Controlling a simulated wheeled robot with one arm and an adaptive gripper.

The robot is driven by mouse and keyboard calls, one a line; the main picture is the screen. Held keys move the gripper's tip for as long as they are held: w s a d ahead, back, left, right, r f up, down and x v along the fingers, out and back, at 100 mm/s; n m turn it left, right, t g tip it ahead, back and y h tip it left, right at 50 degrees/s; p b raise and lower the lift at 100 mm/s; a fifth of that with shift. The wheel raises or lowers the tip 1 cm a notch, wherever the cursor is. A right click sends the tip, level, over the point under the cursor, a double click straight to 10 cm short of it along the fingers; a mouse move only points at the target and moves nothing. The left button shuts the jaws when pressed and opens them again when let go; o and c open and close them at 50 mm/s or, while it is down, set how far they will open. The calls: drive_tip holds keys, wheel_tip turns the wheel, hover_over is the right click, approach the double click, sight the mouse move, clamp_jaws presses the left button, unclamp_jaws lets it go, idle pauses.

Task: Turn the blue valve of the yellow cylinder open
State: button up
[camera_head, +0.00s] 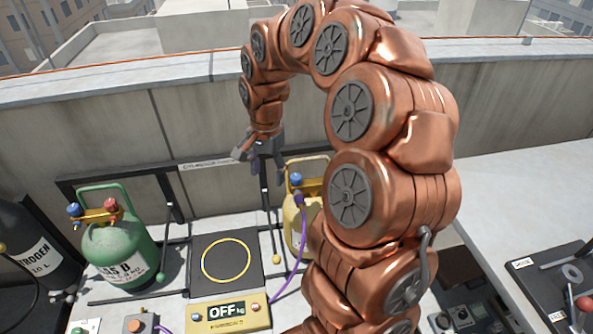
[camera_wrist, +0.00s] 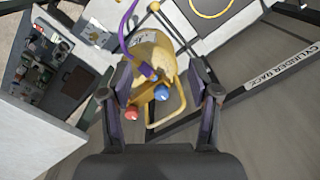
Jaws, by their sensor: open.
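The yellow cylinder (camera_head: 299,224) stands in the rack, partly hidden behind my copper arm. Its blue valve (camera_head: 295,180) is on top, and a purple hose joins the cylinder near it. My gripper (camera_head: 258,160) is open above and to the left of the cylinder.
A green cylinder (camera_head: 119,250) with blue and red valves stands at left, beside a black nitrogen cylinder (camera_head: 35,245). A scale (camera_head: 226,262) reading OFF lies between the green and yellow cylinders. A parapet wall runs behind.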

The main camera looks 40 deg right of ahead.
sight(296, 176)
drive_tip(key=w+d+f+m, duration=0.1)
drive_tip(key=d+m, duration=0.1)
drive_tip(key=d, duration=0.2)
drive_tip(key=w+d+f+m+p, duration=0.1)
drive_tip(key=w+d+m, duration=0.1)
drive_tip(key=d, duration=0.1)
drive_tip(key=w+d+f+m, duration=0.2)
drive_tip(key=d, duration=0.2)
drive_tip(key=shift+w+d+h, duration=0.15)
drive_tip(key=shift+d+h, duration=0.15)
drive_tip(key=shift+d, duration=0.05)
drive_tip(key=shift+w+d+f+m+p, duration=0.1)
drive_tip(key=shift+d+f+m+p, duration=0.2)
drive_tip(key=shift+d+m, duration=0.2)
drive_tip(key=shift+f+p, duration=1.4)
drive_tip(key=shift+f, duration=2.4)
drive_tip(key=c, duration=1.2)
drive_tip(key=shift+o, duration=0.2)
